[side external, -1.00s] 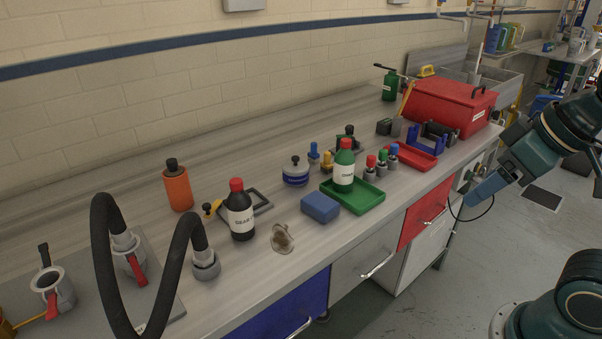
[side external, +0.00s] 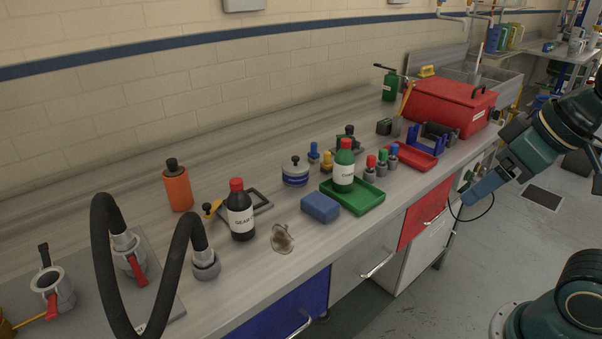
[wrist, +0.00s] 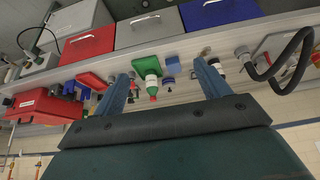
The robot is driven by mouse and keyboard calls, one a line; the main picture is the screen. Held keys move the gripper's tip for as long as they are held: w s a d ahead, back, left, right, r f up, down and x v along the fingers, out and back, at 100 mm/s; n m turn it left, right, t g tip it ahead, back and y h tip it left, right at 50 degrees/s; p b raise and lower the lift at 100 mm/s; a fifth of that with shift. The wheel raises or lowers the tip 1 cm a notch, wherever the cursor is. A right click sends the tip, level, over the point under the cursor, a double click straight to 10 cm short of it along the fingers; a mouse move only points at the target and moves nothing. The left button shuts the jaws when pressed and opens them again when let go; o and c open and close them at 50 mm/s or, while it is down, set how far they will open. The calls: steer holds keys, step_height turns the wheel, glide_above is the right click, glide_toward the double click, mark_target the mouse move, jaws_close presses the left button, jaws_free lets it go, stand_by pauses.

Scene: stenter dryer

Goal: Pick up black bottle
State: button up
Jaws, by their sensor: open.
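The black bottle (side external: 240,212) stands upright on the bench in the side external view. It has a red cap and a white label. My gripper (side external: 478,194) is far to its right, past the bench's front edge and apart from every object. In the wrist view my gripper (wrist: 161,67) shows two blue fingers spread wide with nothing held between them. A green bottle with a red cap shows between the fingers there. The black bottle is hard to make out in the wrist view, near or behind the right-hand finger.
The green bottle (side external: 344,166) stands by a green tray (side external: 370,200), with a blue block (side external: 320,208) beside it. An orange bottle (side external: 177,187) and a thick black hose (side external: 104,240) are left of the black bottle. A red toolbox (side external: 450,105) sits at the far right.

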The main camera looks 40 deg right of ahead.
steer(key=w+a+r+m+g, duration=0.1)
steer(key=w+a+r+m, duration=0.2)
steer(key=w+r, duration=0.65)
steer(key=m+g, duration=0.5)
steer(key=m, duration=0.4)
glide_above(236, 181)
step_height(236, 181, down, 11)
steer(key=shift+r, duration=0.15)
steer(key=shift+s, duration=0.1)
steer(key=shift+d+f, duration=0.1)
steer(key=shift+f, duration=4.2)
